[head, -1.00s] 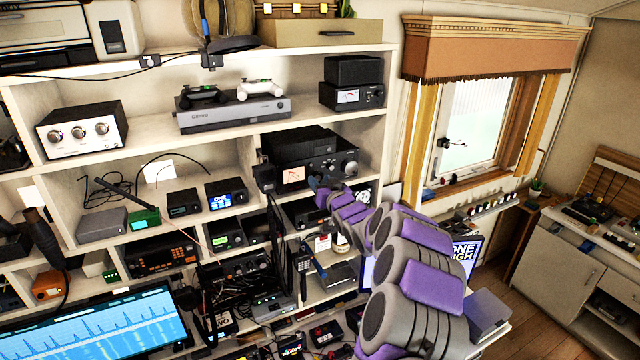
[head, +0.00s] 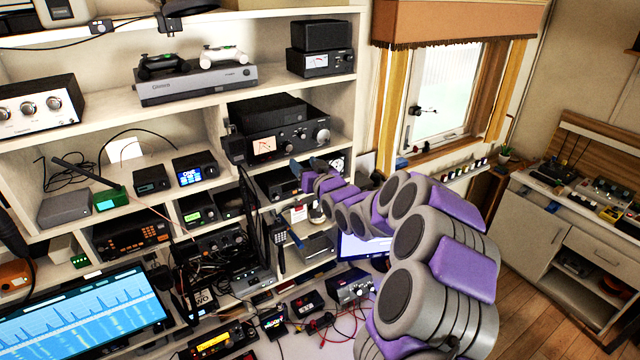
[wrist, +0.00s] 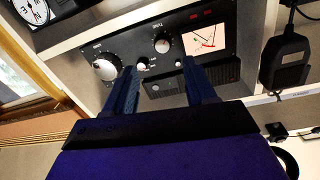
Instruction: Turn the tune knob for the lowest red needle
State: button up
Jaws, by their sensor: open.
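A black radio unit (head: 290,142) stands on the right shelf, with a lit meter (head: 263,146) at left and a large silver knob (head: 322,136) at right. The wrist view shows its panel turned over: the meter (wrist: 206,40) with a red needle is at right, a medium knob (wrist: 162,44) beside it, the large knob (wrist: 105,67) at left, and a small knob (wrist: 142,63) near the fingertips.
A smaller meter unit (head: 321,62) sits on the shelf above. A clock (wrist: 32,10) and a hanging black handset (wrist: 286,58) flank the panel in the wrist view. Several radios and cables crowd the shelves below. A window (head: 440,105) is at right.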

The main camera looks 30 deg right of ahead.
jog(key=s+b, duration=0.1)
jog(key=s, duration=0.7)
jog(key=shift+s+b, duration=0.3)
jog(key=shift+s, duration=0.05)
